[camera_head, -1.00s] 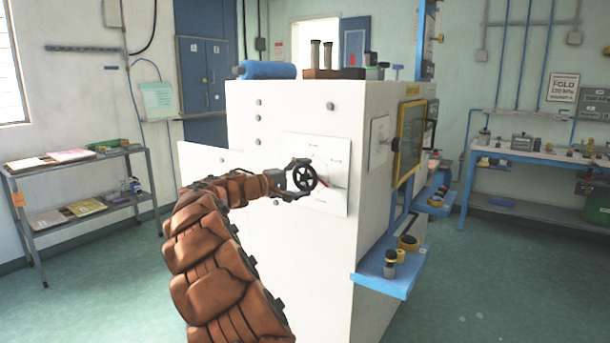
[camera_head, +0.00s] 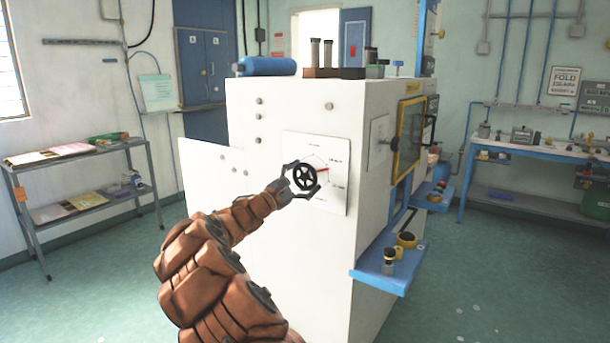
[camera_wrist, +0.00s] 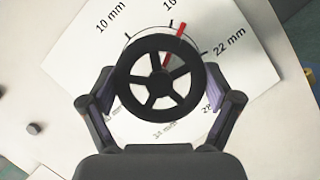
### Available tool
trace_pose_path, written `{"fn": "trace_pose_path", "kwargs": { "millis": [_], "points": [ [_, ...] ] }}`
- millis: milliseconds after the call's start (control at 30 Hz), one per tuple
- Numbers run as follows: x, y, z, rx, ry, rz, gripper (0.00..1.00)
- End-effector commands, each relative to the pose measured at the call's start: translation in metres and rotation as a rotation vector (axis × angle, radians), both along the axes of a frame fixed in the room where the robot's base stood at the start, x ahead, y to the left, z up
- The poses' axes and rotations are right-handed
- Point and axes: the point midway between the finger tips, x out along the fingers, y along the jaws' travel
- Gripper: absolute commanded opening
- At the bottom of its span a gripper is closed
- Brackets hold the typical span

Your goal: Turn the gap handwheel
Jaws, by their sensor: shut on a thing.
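The gap handwheel (camera_head: 304,177) is a black five-spoked wheel in front of a white dial plate (camera_head: 336,150) on the side of the white machine. My gripper (camera_head: 303,178) is shut on the wheel, one finger on each side of the rim. The wrist view shows the handwheel (camera_wrist: 160,75) between the fingers. A red pointer (camera_wrist: 181,31) sticks out past the rim, between the 16 and 22 mm marks. The dial plate (camera_wrist: 85,60) also reads 10 mm at upper left. The lower labels are partly hidden by the wheel and my gripper.
The white machine (camera_head: 290,250) has a yellow-framed window (camera_head: 410,135) and a blue shelf (camera_head: 385,275) with small items at its right. A shelf rack (camera_head: 85,175) stands at left and a workbench (camera_head: 540,150) at right. Green floor is open at both sides.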

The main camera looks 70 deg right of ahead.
Motion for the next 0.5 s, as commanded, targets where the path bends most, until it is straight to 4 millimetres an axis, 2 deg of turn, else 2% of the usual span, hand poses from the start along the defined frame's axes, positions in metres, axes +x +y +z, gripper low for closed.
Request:
{"fn": "trace_pose_path", "kwargs": {
  "millis": [200, 500],
  "points": [
    [-0.0023, -0.0004, 0.0003, 0.028, 0.125, -0.005, 0.54],
    [-0.0013, 0.0001, 0.0003, 0.044, 0.208, -0.003, 0.54]
  ]
}}
